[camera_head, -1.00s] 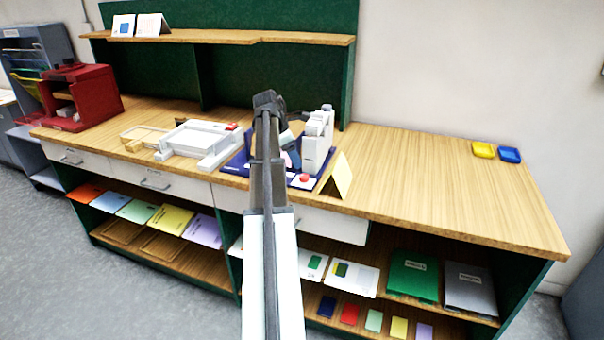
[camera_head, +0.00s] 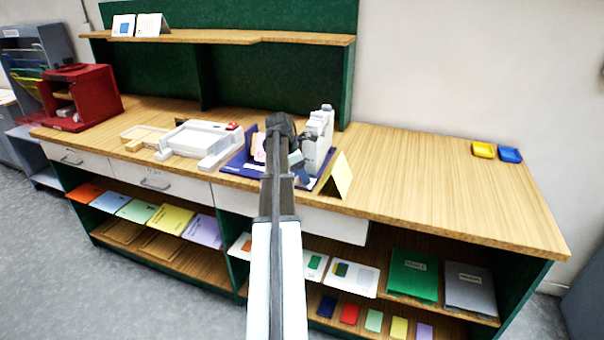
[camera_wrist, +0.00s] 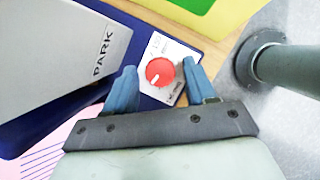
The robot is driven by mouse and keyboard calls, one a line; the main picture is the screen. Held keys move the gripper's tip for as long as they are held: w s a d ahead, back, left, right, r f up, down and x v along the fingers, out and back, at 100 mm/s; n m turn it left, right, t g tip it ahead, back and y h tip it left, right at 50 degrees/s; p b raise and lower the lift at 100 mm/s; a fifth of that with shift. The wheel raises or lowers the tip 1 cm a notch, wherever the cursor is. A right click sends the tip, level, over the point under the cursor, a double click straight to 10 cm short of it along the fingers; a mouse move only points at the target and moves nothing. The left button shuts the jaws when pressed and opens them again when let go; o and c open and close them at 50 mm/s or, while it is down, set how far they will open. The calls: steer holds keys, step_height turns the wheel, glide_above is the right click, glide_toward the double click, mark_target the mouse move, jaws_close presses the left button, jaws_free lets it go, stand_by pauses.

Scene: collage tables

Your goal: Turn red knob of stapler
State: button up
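The stapler (camera_head: 318,135) is a grey-white upright machine on a dark blue base, standing on the wooden counter right of centre in the head view. In the wrist view its grey body (camera_wrist: 60,55), marked "PARK", is at the left. Its red knob (camera_wrist: 159,72) sits on a small white plate beside the body, with a pale mark on its face. My gripper (camera_wrist: 160,82) is open, with one blue finger on each side of the knob and gaps left between. Contact is not visible. In the head view my arm and gripper hide the knob.
A yellow folded card (camera_head: 342,175) stands just right of the stapler. A white tray device (camera_head: 196,143) is to its left, and a red box unit (camera_head: 80,97) is farther left. The counter's right side is clear up to yellow and blue trays (camera_head: 484,150).

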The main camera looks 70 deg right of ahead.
steer(key=c, duration=0.9)
steer(key=shift+w+d+m+y, duration=0.15)
steer(key=shift+m+y, duration=0.15)
steer(key=shift+m, duration=0.6)
steer(key=shift+m+g+y, duration=0.4)
steer(key=shift+m+y, duration=0.1)
steer(key=shift+m, duration=1)
steer(key=o, duration=1)
steer(key=v, duration=1.3)
steer(key=shift+r, duration=0.4)
